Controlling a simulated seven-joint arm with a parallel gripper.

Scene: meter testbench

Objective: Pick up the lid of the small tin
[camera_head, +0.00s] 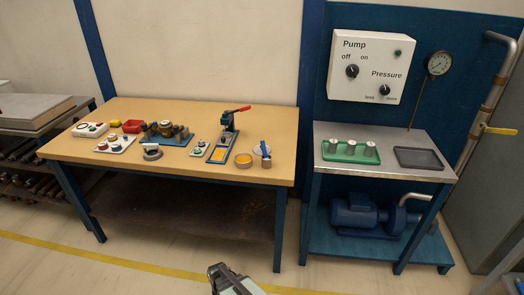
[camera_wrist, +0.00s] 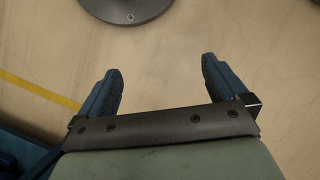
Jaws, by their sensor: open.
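I cannot make out for certain which object is the small tin or its lid. A low grey round item (camera_head: 152,153) sits near the table's front middle. My gripper (camera_wrist: 160,85) is open, with its two dark blue fingers wide apart and nothing between them. In the head view, my gripper (camera_head: 222,272) shows at the bottom edge, over the floor and well apart from the table.
The wooden table (camera_head: 220,178) holds a red-handled press (camera_head: 228,125), a red bin (camera_head: 132,126) and several small fixtures. A metal bench (camera_head: 385,172) at right carries a green tray (camera_head: 350,159) and an empty dark tray (camera_head: 420,158).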

